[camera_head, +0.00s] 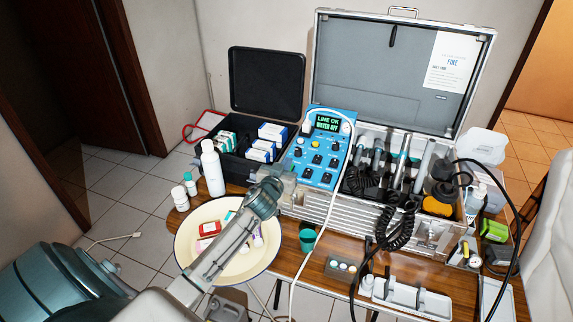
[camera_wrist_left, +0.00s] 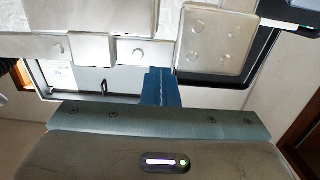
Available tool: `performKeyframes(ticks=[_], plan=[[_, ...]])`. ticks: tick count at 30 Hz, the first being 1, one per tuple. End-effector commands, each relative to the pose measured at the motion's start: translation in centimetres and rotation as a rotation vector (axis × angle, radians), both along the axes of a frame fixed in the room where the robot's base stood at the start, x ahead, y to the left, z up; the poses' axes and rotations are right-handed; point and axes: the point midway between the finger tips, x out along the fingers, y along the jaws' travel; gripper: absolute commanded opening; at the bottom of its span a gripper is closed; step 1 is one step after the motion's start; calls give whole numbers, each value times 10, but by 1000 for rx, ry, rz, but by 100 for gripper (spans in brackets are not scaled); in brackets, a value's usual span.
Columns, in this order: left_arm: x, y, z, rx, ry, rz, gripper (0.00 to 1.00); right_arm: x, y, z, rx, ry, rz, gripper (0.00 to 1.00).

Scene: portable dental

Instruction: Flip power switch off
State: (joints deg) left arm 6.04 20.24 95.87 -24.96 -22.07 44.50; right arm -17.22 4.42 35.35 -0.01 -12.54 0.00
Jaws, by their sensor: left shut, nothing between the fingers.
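The blue control panel (camera_head: 318,150) stands in the left part of the open metal case. Its screen reads "LINE OK WATER OFF", and several knobs and buttons sit below it. I cannot tell which control is the power switch. My left arm reaches up from the lower left, and my left gripper (camera_head: 270,187) is at the case's front left corner, below and left of the panel. In the left wrist view its blue fingers (camera_wrist_left: 160,87) are together in the middle, with nothing seen between them. My right gripper is not in view.
A round tray (camera_head: 188,245) with small packs lies under my left arm. A white bottle (camera_head: 212,168) and a black box of cartons (camera_head: 240,138) stand left of the panel. A white cord runs down in front of the case (camera_head: 400,220); black coiled cords hang right of it.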

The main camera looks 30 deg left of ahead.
Motion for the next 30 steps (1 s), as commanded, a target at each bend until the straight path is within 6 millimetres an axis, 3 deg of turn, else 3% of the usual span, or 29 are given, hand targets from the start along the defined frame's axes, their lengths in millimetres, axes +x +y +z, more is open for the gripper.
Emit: performKeyframes(ticks=[14,19,20,28,30], plan=[[1,0,-10,0,0,-1,0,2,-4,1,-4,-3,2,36],[4,1,-18,-3,5,0,0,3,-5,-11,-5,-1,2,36],[5,1,-10,-7,21,1,0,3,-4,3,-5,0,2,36],[4,1,-15,-4,18,0,0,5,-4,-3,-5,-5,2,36],[6,1,-9,-4,17,0,0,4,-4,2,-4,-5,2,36]])
